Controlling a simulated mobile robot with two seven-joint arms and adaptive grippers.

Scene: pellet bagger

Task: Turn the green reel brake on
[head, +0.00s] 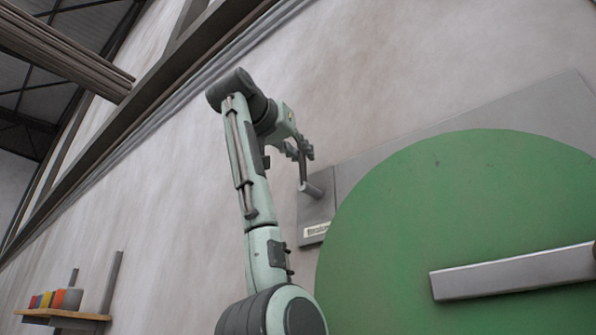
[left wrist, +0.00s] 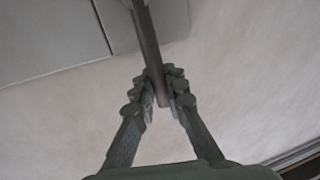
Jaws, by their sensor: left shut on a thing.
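The large green reel disc (head: 450,200) fills the lower right of the head view. Beside it, on a grey wall plate (head: 315,212) with a small label, is a grey brake lever (head: 303,170) that stands up from a short round hub (head: 312,190). My left gripper (head: 302,150) is at the upper end of this lever. In the left wrist view the lever (left wrist: 147,40) runs down between the fingers of my left gripper (left wrist: 158,88), which are shut on its end. The label's wording is too small to read. My right gripper is not in view.
A flat grey bar (head: 510,273) lies across the green disc, with a brown part at the right edge. A wooden shelf (head: 65,314) with several coloured containers is at the lower left. The wall around the left gripper is bare.

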